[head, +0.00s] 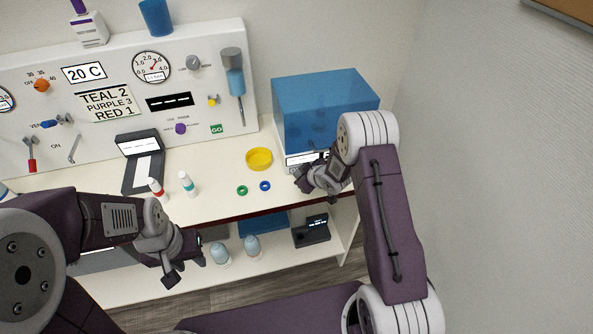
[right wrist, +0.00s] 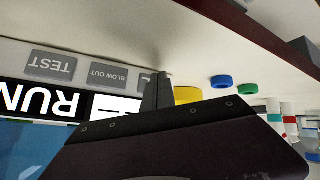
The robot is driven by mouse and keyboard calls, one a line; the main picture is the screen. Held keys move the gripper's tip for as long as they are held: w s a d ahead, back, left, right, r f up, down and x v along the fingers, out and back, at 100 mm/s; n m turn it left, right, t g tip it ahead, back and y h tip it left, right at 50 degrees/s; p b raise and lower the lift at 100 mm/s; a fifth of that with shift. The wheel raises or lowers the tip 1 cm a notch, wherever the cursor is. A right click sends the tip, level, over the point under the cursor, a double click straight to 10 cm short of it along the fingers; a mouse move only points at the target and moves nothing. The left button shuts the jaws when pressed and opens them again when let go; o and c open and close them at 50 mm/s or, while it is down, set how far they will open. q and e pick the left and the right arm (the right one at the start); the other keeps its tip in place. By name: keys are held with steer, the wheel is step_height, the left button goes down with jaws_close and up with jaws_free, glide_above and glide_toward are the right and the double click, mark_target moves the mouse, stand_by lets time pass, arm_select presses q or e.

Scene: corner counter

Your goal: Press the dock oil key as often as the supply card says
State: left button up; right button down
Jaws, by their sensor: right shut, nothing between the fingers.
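The dock (head: 325,100) is a blue see-through box at the right end of the counter, with a white front panel. In the right wrist view the panel is upside down: a display reading RUN (right wrist: 45,98), a TEST key (right wrist: 50,64) and a BLOW OUT key (right wrist: 107,76). A further grey key (right wrist: 145,82) is mostly hidden behind my finger; its label is unreadable. My right gripper (head: 303,184) is shut and empty, its tip (right wrist: 158,92) close to that key; contact cannot be told. A card (head: 109,102) reads TEAL 2, PURPLE 3, RED 1. My left gripper (head: 186,270) is open and empty.
A yellow dish (head: 259,159), a green ring (head: 242,190) and a blue ring (head: 265,185) lie left of my right gripper. Red-banded (head: 156,187) and teal-banded (head: 187,183) bottles stand further left. A lower shelf holds two pale bottles (head: 252,247) and a dark device (head: 312,232).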

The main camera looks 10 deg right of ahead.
steer(key=shift+s, duration=0.8)
steer(key=shift+s+d+b, duration=0.1)
steer(key=shift+s+b, duration=0.45)
steer(key=shift+s, duration=1.95)
